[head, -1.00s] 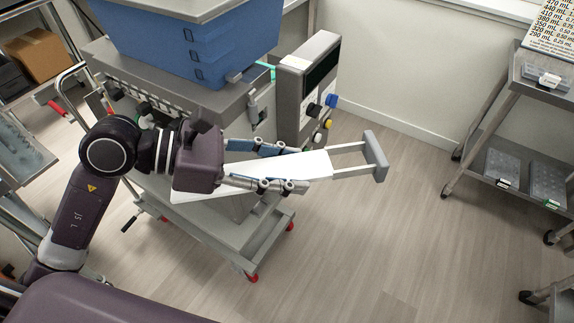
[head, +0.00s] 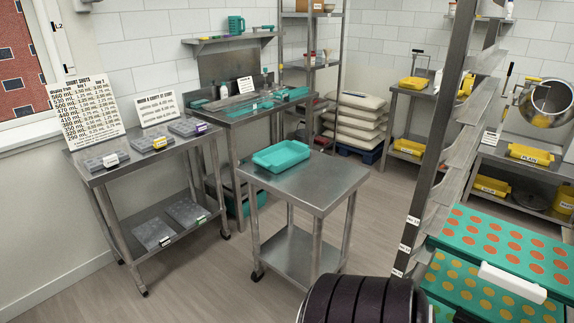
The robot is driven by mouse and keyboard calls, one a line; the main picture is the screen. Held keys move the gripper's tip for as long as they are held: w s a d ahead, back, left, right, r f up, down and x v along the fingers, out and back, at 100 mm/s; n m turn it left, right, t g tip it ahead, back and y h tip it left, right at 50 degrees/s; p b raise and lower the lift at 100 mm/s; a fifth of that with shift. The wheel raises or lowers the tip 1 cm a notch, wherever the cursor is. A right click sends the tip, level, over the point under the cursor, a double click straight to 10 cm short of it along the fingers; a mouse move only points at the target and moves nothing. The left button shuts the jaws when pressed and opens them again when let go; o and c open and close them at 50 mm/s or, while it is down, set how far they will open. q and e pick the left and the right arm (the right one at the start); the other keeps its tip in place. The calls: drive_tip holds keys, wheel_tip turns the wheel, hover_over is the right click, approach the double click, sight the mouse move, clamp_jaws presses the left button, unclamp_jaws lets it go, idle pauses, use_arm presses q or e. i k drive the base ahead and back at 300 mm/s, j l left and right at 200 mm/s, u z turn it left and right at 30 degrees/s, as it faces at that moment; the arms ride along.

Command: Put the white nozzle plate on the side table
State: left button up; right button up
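The white nozzle plate is out of view at this moment. A small steel table (head: 310,184), which looks like the side table, stands in the middle of the head view. A teal tray (head: 281,155) lies on its back left part, and the right and front of its top are bare. Neither of my grippers is in view. A dark rounded part of my own arm shows at the bottom edge.
A steel table (head: 92,176) with small moulds and sign cards stands at the left wall. A rack (head: 428,150) rises at right, with teal trays of orange dots (head: 508,240) and a white bar (head: 512,283). Floor is clear in front of the small table.

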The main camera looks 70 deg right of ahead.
sight(318, 177)
drive_tip(key=i+l, duration=1.1)
drive_tip(key=l, duration=0.2)
drive_tip(key=i+l+z, duration=0.65)
drive_tip(key=i+z, duration=0.3)
drive_tip(key=z, duration=3.7)
drive_tip(key=i+l, duration=0.05)
drive_tip(key=l, duration=0.05)
